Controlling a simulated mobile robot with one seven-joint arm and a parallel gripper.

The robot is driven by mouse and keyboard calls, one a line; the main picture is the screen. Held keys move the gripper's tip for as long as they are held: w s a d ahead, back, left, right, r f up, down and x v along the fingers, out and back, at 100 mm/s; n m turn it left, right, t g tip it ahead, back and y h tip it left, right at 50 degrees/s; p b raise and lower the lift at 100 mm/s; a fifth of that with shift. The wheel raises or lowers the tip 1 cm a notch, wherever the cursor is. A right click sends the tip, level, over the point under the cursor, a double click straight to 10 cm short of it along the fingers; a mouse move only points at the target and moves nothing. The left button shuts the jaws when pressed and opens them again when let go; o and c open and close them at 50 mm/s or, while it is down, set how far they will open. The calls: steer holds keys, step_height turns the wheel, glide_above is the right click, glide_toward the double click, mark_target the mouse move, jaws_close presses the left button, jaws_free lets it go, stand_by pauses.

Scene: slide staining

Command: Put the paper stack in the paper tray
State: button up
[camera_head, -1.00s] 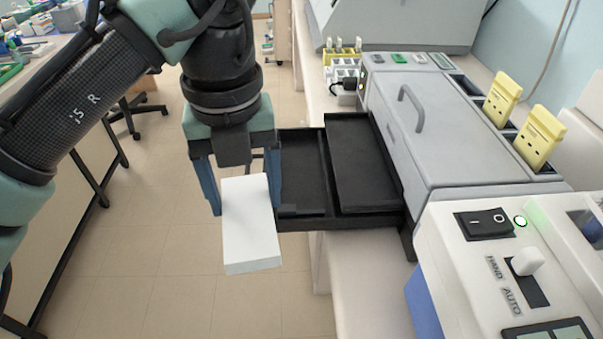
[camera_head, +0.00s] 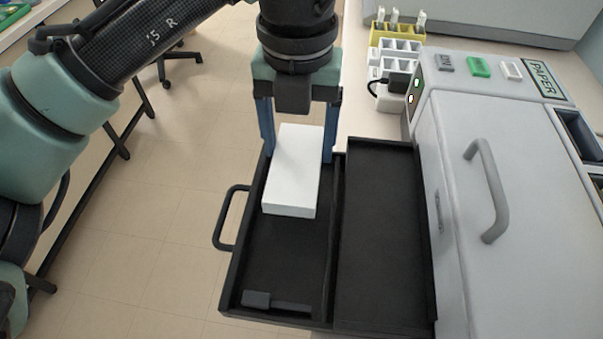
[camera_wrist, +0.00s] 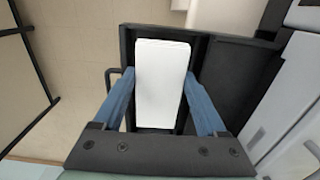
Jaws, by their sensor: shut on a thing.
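The white paper stack (camera_head: 293,170) is held between the blue fingers of my gripper (camera_head: 297,150), which is shut on it. It also shows in the wrist view (camera_wrist: 162,85) between both fingers (camera_wrist: 162,95). The black paper tray (camera_head: 275,262) is pulled out from the grey machine. The stack is over the tray's left compartment, at its far part. Whether its underside touches the tray floor I cannot tell. The tray's right compartment (camera_head: 383,220) is empty.
The grey machine (camera_head: 480,120) with a curved handle (camera_head: 488,190) stands right of the tray. A dark tray handle (camera_head: 230,218) sticks out on the left. A small dark block (camera_head: 256,298) lies at the near end of the left compartment. White and yellow racks (camera_head: 398,45) stand behind.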

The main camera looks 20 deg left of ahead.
mark_target(299, 170)
steer(key=shift+f+b, duration=0.4)
steer(key=shift+f, duration=2.5)
steer(key=shift+f, duration=0.15)
steer(key=o, duration=1.2)
step_height(299, 170, up, 12)
steer(key=shift+r+p, duration=0.2)
steer(key=shift+p, duration=0.95)
